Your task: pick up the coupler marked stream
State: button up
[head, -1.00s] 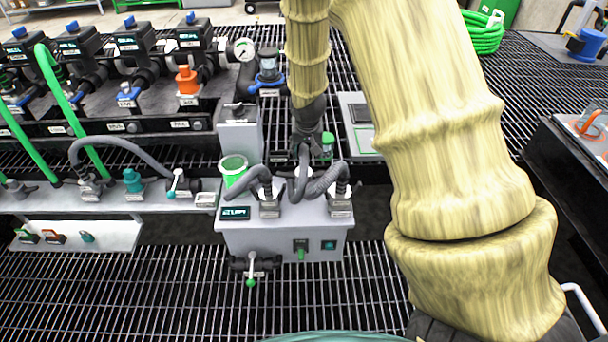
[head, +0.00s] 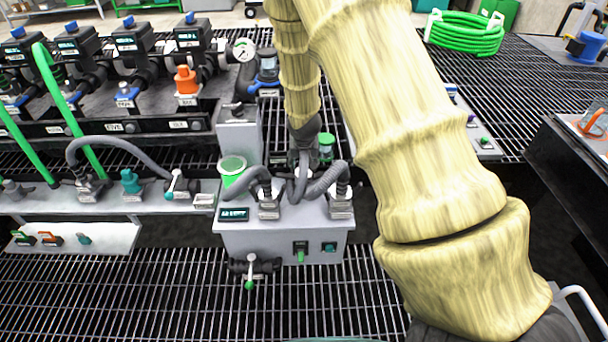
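I cannot read the word stream on any label, so I cannot tell which coupler it is. More couplers sit on the shelf at left: a teal one (head: 131,183) and a grey one (head: 90,187).
The grey box (head: 285,240) has a front valve with a green-tipped handle (head: 250,268). A green-rimmed cup (head: 232,168) and a green-capped part (head: 326,146) stand close to my gripper. Open grating (head: 150,290) lies in front.

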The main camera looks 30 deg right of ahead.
grip_shut()
notch_tip(320, 180, up, 10)
jog(key=p, duration=0.2)
dwell(0.5)
